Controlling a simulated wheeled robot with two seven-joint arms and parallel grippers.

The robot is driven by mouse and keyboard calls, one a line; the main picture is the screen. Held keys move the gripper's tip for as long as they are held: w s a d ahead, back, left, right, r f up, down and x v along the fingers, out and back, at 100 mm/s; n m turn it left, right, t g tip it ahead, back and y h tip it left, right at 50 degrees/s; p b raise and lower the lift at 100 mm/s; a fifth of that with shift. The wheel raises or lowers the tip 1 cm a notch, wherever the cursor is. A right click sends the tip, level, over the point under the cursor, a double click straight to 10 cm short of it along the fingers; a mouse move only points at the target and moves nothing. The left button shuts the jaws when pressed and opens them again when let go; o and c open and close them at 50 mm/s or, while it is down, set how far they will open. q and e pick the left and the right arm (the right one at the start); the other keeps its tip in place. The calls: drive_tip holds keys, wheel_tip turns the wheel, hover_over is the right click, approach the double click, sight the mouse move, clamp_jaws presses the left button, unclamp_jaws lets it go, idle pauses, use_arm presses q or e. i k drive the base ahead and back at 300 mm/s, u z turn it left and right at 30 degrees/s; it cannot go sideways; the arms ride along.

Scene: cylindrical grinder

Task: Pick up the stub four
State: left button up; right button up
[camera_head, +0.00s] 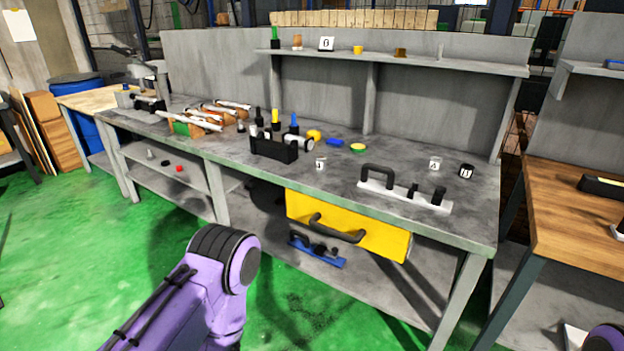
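Several small pieces with marked faces could be stubs, but the marks are too small to read surely. Another white one (320,163) stands near the middle of the bench. A white one with a dark mark (326,43) stands on the upper shelf. I cannot tell which is stub four. My purple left arm shows at the bottom, but its gripper is out of view. My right gripper is also out of view.
The grey bench (360,215) carries a white bar with black handles (405,190), a black holder (273,149) and several coloured tools. A yellow drawer (347,226) with a dark handle sits under its front edge. A wooden table (575,215) stands at right. Green floor lies in front.

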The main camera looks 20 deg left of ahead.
sight(321, 159)
drive_tip(key=z, duration=0.05)
drive_tip(key=k, duration=0.6)
drive_tip(key=u, duration=1.2)
drive_tip(key=i, duration=1.65)
drive_tip(key=z, duration=0.35)
